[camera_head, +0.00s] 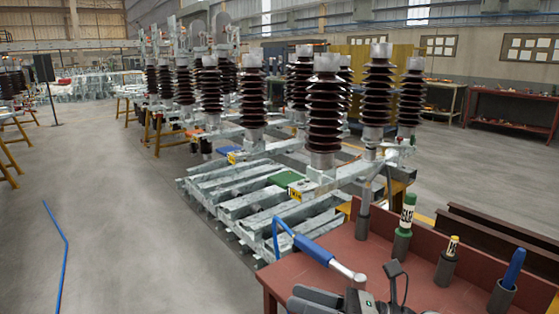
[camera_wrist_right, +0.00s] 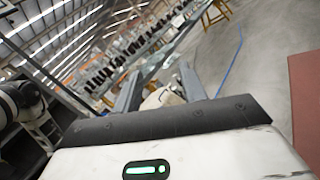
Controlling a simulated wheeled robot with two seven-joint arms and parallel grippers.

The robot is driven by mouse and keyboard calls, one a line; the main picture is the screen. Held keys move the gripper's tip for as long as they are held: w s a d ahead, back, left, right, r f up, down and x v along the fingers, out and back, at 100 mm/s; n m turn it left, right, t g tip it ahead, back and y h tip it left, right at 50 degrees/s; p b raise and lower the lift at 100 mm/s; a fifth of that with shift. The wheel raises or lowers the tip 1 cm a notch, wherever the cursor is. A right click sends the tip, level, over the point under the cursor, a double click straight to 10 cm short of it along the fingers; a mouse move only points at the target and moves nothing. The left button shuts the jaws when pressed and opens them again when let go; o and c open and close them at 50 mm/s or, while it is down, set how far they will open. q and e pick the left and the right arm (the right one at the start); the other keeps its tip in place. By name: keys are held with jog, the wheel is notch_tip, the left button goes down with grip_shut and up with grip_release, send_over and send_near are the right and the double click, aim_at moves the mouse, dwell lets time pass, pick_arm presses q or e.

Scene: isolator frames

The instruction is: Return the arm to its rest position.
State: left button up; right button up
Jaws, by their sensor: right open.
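My right gripper (camera_head: 352,297) shows only in part at the bottom edge of the head view, over the front of the red table (camera_head: 345,252). In the right wrist view its two grey fingers (camera_wrist_right: 158,86) stand apart, with no object seen held between them. The wrist camera looks tilted across the hall floor. My left gripper is in neither view.
A blue-handled tool (camera_head: 317,249) lies by my right gripper. A green marker (camera_head: 404,222), a yellow-capped one (camera_head: 451,247) and a blue one (camera_head: 514,268) stand in holders on the table. Brown insulator columns (camera_head: 324,115) stand behind. The grey floor (camera_head: 110,220) at left is mostly clear.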

jog(key=s+d+f+m+t+h, duration=0.1)
jog(key=d+f+m+t+h, duration=0.35)
jog(key=m, duration=0.95)
jog(key=s+d+f+m+t+h, duration=0.1)
jog(key=f+m+t+h, duration=0.5)
jog(key=m, duration=0.8)
jog(key=s+d+f+m+g+h, duration=0.4)
jog(key=s+f+m+g+h, duration=0.1)
jog(key=s+f+m, duration=0.7)
jog(key=m+g, duration=0.1)
jog(key=m, duration=0.1)
jog(key=shift+s+d+f+m, duration=0.15)
jog(key=shift+s+f+m, duration=0.15)
jog(key=shift+f, duration=0.1)
